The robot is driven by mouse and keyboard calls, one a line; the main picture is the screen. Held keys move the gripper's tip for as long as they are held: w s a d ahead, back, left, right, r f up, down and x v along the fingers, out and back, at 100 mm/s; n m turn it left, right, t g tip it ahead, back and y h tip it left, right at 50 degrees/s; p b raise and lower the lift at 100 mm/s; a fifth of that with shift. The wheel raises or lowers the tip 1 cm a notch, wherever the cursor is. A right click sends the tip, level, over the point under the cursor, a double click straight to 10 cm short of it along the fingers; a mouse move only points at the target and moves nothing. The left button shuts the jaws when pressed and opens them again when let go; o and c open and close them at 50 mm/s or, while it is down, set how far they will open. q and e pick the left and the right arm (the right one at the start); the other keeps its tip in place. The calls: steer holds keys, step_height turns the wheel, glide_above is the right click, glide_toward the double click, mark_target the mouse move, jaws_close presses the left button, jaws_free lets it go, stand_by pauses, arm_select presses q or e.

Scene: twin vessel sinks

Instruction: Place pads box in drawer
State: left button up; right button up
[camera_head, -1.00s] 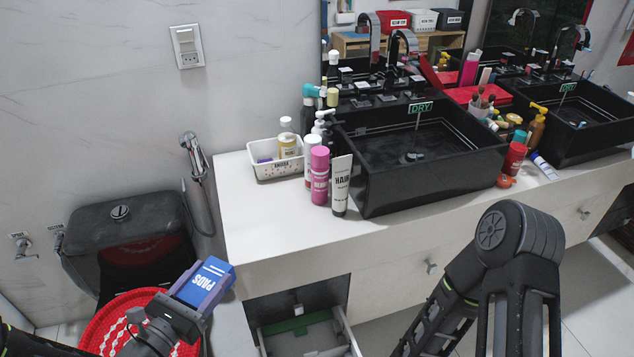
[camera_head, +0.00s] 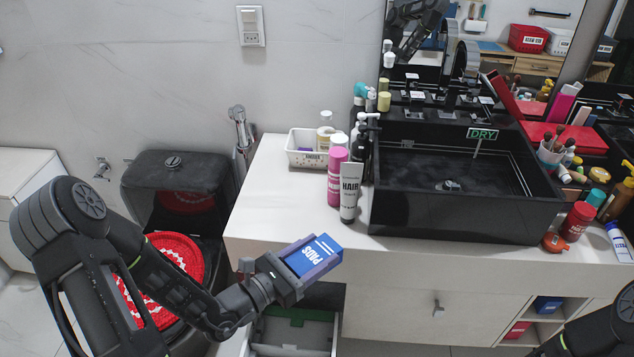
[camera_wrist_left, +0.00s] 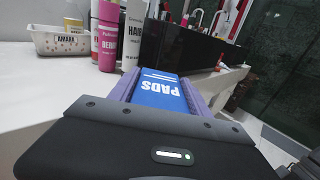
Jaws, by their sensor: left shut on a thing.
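The blue pads box (camera_head: 313,256) is held in my left gripper (camera_head: 292,270), in front of the counter's front edge and above the open drawer. In the left wrist view the pads box (camera_wrist_left: 161,92) sits between the purple-grey fingers, its PADS label facing up. The open drawer (camera_head: 292,335) is low under the counter, holding a green item and grey dividers; the arm and box hide part of it. My right arm shows at the lower right of the head view, but its gripper is out of view.
The white counter (camera_head: 285,215) carries a white basket (camera_head: 306,149), a pink can (camera_head: 335,178), a HAIR tube (camera_head: 350,190) and a black sink (camera_head: 455,205). A toilet with a red cover (camera_head: 178,262) stands left. An open shelf (camera_head: 540,325) is at lower right.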

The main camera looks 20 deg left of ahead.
arm_select(q)
steer(key=shift+a, duration=0.1)
steer(key=shift+w+a+f, duration=0.15)
steer(key=shift+w+a, duration=0.05)
steer(key=shift+w, duration=0.15)
steer(key=w+a+y+b, duration=0.1)
steer(key=w+a, duration=0.1)
steer(key=w, duration=0.1)
steer(key=w+a+n+y+b, duration=0.1)
steer(key=w+a, duration=0.1)
steer(key=w, duration=0.1)
steer(key=w+a+t+y+b, duration=0.1)
steer(key=w+a, duration=0.2)
steer(key=shift+a+r+n, duration=0.1)
steer(key=shift+r+n, duration=0.15)
steer(key=shift+n, duration=0.15)
steer(key=w+a+r+n+t+y+b, duration=0.1)
steer(key=w+a+r+n+y+b, duration=0.1)
steer(key=w+a+r, duration=0.5)
steer(key=shift+w+y, duration=0.3)
steer(key=shift+y, duration=0.3)
steer(key=shift+f, duration=3.1)
steer(key=shift+f+b, duration=0.3)
steer(key=shift+f, duration=1.6)
